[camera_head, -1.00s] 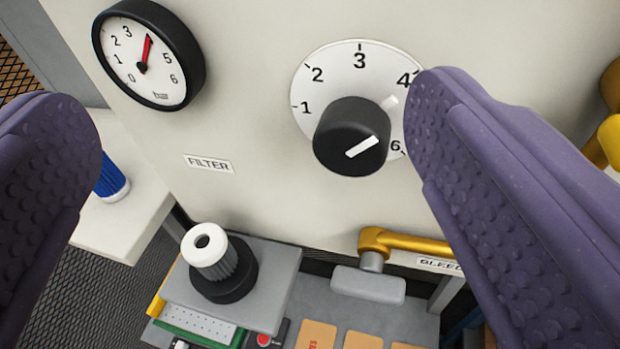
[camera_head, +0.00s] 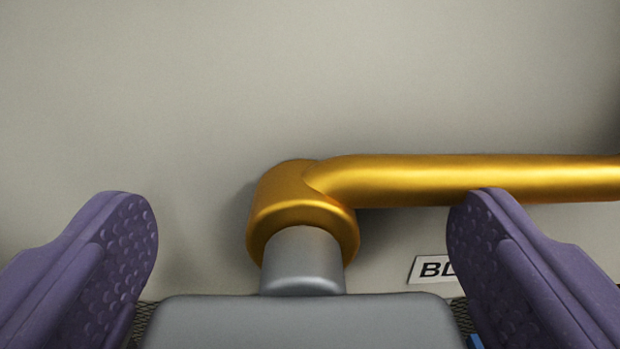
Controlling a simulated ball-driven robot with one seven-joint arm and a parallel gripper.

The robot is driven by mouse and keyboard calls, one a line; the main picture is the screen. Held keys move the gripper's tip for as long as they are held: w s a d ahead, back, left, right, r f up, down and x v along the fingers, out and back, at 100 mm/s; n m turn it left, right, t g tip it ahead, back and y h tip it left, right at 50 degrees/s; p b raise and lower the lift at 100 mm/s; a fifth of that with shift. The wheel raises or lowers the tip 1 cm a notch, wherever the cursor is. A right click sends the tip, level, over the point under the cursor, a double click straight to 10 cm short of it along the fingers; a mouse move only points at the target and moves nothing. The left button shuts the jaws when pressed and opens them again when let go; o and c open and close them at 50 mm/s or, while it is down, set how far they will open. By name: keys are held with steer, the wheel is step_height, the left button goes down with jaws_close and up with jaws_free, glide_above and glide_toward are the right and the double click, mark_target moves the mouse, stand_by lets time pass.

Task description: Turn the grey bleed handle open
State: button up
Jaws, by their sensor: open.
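The grey bleed handle (camera_head: 300,322) shows at the bottom middle as a wide rounded bar. Its round grey stem (camera_head: 302,262) runs back into the end of a gold pipe (camera_head: 460,180). My gripper (camera_head: 302,215) is open, with one purple finger to the left of the handle and one to the right. Nothing is between the fingers touching them that I can see. The lower part of the handle is cut off by the picture's edge.
The gold pipe runs to the right along the pale panel (camera_head: 180,110), behind the right finger. A label (camera_head: 428,269) reading "BL" is partly hidden by that finger. The panel above the pipe is bare.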

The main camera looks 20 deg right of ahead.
steer(key=shift+w+d, duration=0.1)
steer(key=shift+w, duration=0.15)
steer(key=shift+c, duration=0.2)
steer(key=c, duration=0.9)
